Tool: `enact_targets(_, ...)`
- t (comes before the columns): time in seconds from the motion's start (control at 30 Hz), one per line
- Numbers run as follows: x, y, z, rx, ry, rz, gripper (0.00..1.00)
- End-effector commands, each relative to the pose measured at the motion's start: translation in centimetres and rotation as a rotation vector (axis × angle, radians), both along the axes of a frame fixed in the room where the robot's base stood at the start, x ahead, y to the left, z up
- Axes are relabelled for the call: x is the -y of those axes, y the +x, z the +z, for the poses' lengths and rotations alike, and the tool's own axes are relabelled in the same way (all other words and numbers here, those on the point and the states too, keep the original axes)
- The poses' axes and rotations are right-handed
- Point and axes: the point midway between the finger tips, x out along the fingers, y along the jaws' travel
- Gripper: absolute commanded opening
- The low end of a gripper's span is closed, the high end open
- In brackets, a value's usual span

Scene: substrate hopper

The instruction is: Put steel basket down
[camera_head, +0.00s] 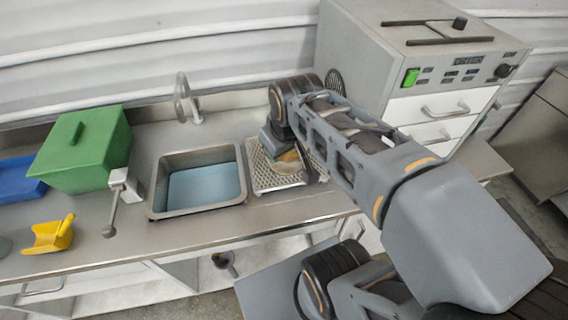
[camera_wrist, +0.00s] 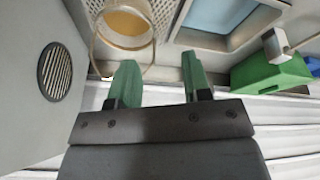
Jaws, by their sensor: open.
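The steel basket (camera_wrist: 127,22) shows at the top of the wrist view, round, with a tan-orange inside and a thin wire hoop handle. It appears to rest on the perforated drain tray (camera_head: 262,181) right of the sink. In the head view the basket (camera_head: 291,161) is mostly hidden by my arm. My gripper (camera_wrist: 158,62) is open, with two green fingers apart and nothing between them. The handle's lower curve lies near the left finger; I cannot tell whether they touch.
The sink (camera_head: 200,181) with a pale blue bottom lies left of the tray. A tap (camera_head: 187,98) stands behind it. A green box (camera_head: 84,150), a blue tray (camera_head: 22,180) and a yellow scoop (camera_head: 49,234) are further left. A large grey cabinet (camera_head: 365,72) closes the right side.

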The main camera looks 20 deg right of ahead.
Motion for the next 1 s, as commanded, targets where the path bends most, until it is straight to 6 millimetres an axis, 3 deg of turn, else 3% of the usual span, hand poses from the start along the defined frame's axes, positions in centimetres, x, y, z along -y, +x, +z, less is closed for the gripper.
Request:
enact_targets(0.1, -0.6, -1.8, -1.5, 0.035, 0.048, -0.106, 0.44)
enact_targets(0.23, -0.9, -2.7, -2.4, 0.054, 0.077, -0.17, 0.44)
enact_targets(1.0, -0.9, -2.9, -2.7, 0.056, 0.085, -0.188, 0.44)
